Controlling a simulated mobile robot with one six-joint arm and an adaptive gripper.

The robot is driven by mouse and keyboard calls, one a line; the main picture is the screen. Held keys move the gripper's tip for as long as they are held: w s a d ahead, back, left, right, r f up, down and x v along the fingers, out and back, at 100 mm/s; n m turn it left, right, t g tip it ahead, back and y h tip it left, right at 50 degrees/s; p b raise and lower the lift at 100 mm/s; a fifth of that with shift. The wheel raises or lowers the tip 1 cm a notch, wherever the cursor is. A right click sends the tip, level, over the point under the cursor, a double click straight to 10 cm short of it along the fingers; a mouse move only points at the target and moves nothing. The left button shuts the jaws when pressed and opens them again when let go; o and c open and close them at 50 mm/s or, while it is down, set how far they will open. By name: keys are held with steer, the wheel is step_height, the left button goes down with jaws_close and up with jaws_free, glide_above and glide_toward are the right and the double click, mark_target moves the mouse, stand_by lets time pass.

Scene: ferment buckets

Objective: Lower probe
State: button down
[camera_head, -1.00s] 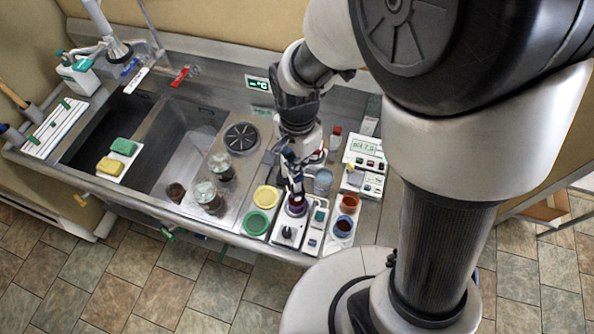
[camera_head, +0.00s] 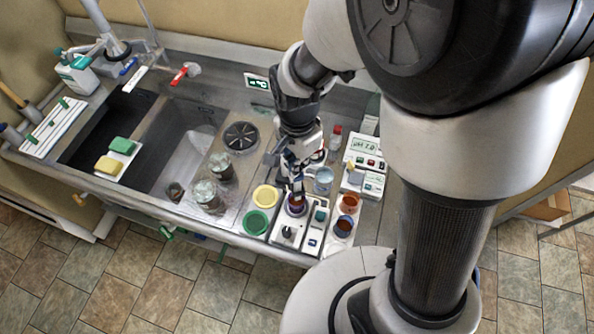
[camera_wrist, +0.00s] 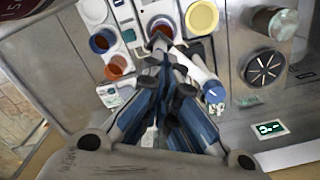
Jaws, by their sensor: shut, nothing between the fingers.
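My gripper (camera_head: 296,188) is shut and empty, pointing down just above a purple-rimmed cup of dark liquid (camera_head: 297,207). The cup stands on a white stirrer unit (camera_head: 287,234) with a dark knob. In the wrist view my gripper's blue fingers (camera_wrist: 166,58) come together just short of this cup (camera_wrist: 161,27). A white rod-like part with a blue end (camera_wrist: 199,73) lies beside the fingers; I cannot tell whether it is the probe. The probe's tip is not clear in either view. A white pH meter (camera_head: 363,151) stands behind to the right.
A yellow dish (camera_head: 265,197) and a green dish (camera_head: 256,222) stand left of the stirrer. Lidded jars (camera_head: 208,197) and a sink (camera_head: 187,150) lie further left. A clear beaker (camera_head: 323,180) is close beside my gripper.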

mark_target(297, 183)
steer(key=shift+s+f+b, duration=0.1)
steer(key=shift+f+b, duration=3.15)
steer(key=shift+f, duration=0.75)
steer(key=shift+f+b, duration=0.6)
steer(key=shift+f, duration=0.1)
steer(key=shift+r, duration=0.1)
steer(key=shift+r+p, duration=2.05)
steer(key=shift+r, duration=0.4)
